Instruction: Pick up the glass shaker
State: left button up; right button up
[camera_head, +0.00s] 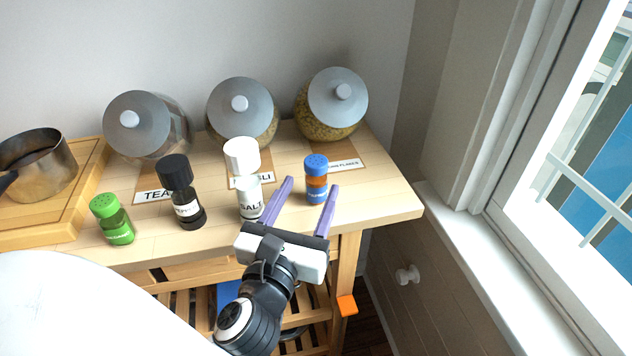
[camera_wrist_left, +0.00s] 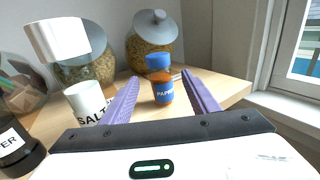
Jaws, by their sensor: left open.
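A small glass shaker with a blue cap and orange-brown contents (camera_head: 316,181) stands upright near the right end of the wooden table. It also shows in the left wrist view (camera_wrist_left: 161,82), centred between the purple fingers. My left gripper (camera_head: 311,185) is open, its fingertips on either side of the shaker with a gap each side. I cannot tell exactly how deep the shaker sits between them. A similar glass shaker with a green cap (camera_head: 114,220) stands at the left front of the table. My right gripper is not in view.
A white salt mill (camera_head: 248,195) stands just left of my left gripper, with a dark pepper mill (camera_head: 182,195) beyond it. Several lidded jars (camera_head: 323,118) line the wall. A pot (camera_head: 42,165) sits on a board at left. The table's right corner (camera_head: 392,200) is clear.

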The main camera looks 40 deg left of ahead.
aim_at(313, 182)
pick_arm(q)
jog(key=p+x, duration=0.1)
jog(key=x, duration=0.3)
jog(key=shift+w+a, duration=0.1)
jog(key=shift+w+a+r, duration=0.1)
jog(key=shift+w+r, duration=0.05)
jog(key=shift+w, duration=0.2)
jog(key=x, duration=0.4)
jog(key=shift+w+a+p, duration=0.1)
jog(key=shift+w+p, duration=0.05)
jog(key=shift+p, duration=0.25)
jog(key=shift+c, duration=0.5)
jog(key=c, duration=1.1)
